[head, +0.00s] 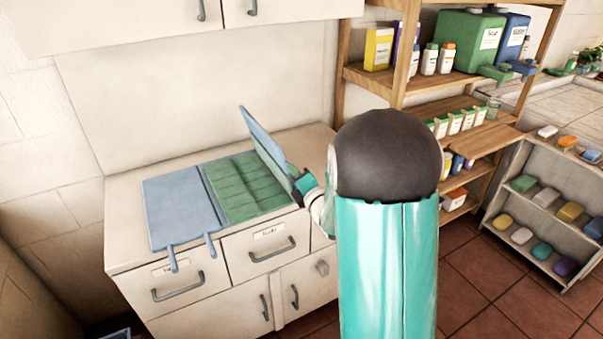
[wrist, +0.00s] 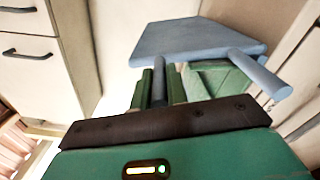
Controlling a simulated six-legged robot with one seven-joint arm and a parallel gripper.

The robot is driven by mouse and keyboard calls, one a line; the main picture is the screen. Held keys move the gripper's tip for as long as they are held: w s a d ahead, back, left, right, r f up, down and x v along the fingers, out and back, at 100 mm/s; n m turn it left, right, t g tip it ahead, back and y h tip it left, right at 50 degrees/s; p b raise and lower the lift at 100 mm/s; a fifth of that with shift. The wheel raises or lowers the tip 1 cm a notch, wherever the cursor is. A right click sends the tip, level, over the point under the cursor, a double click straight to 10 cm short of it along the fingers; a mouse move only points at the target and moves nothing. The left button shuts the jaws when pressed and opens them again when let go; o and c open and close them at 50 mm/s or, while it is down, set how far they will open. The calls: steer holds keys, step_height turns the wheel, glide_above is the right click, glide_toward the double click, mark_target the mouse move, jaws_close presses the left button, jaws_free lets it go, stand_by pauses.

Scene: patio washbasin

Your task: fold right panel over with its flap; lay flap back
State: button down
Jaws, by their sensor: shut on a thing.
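A folding piece lies on the white counter (head: 128,225). Its left panel (head: 180,205) is blue and flat, with two blue rods past the front edge. Its middle (head: 245,188) is green and quilted. The blue right panel (head: 262,138) stands tilted up along the green part's right side. In the wrist view the raised panel (wrist: 195,40) has two rods. My gripper (wrist: 160,88) is shut on one rod (wrist: 158,72); the other rod (wrist: 258,74) is free. In the head view my gripper (head: 304,184) is at the panel's near end. I cannot tell the flap apart from the panel.
Drawers with handles (head: 272,250) are below the counter's front edge. A wooden shelf (head: 440,85) with bottles and jugs stands at the right, behind my arm. A low rack (head: 545,215) of coloured soaps is farther right. The wall is close behind the counter.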

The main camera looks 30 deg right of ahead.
steer(key=shift+a, duration=0.35)
steer(key=c, duration=1.4)
jaws_free()
steer(key=shift+f, duration=0.1)
steer(key=shift+s+d, duration=0.1)
steer(key=shift+s, duration=0.1)
